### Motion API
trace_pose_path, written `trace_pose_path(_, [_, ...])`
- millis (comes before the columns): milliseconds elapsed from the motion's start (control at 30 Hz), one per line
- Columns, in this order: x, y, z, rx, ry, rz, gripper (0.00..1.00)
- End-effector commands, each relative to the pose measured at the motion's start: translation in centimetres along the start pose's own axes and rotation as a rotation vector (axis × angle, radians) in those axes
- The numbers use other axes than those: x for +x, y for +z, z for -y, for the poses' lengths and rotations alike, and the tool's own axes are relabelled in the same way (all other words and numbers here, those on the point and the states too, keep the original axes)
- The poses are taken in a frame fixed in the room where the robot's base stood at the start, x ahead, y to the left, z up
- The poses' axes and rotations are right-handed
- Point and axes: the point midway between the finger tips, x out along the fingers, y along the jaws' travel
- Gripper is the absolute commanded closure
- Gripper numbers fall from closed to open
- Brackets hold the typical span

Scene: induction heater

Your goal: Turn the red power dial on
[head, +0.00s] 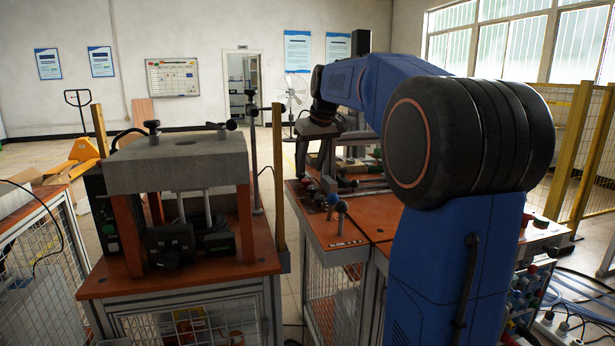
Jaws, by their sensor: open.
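My gripper (316,170) is dark and hangs from the far end of my blue arm. It points down over the back of the orange-topped bench (335,232). Its fingers are apart and I see nothing held between them. Dark equipment (360,178) with metal rods stands on that bench, just behind and to the right of the gripper. A small reddish spot (308,185) shows low by the fingers. It is too small to tell whether it is the red power dial. My arm hides much of the bench's right side.
A left bench (190,277) carries a thick grey block (177,162) on orange legs, with black boxes under it. Blue-knobbed levers (338,207) stand near the right bench's front edge. A panel with several coloured knobs (528,280) is at right. Yellow fencing (572,150) stands behind it.

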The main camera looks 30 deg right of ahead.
Motion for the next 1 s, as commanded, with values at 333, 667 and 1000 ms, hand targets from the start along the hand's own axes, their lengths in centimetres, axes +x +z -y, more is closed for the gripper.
trace_pose_path(333, [4.2, 0.0, 0.0, 0.000, 0.000, 0.001, 0.57])
trace_pose_path(667, [4.7, 0.0, 0.0, 0.000, 0.000, 0.000, 0.57])
trace_pose_path(1000, [4.7, 0.0, 0.0, 0.000, 0.000, 0.000, 0.98])
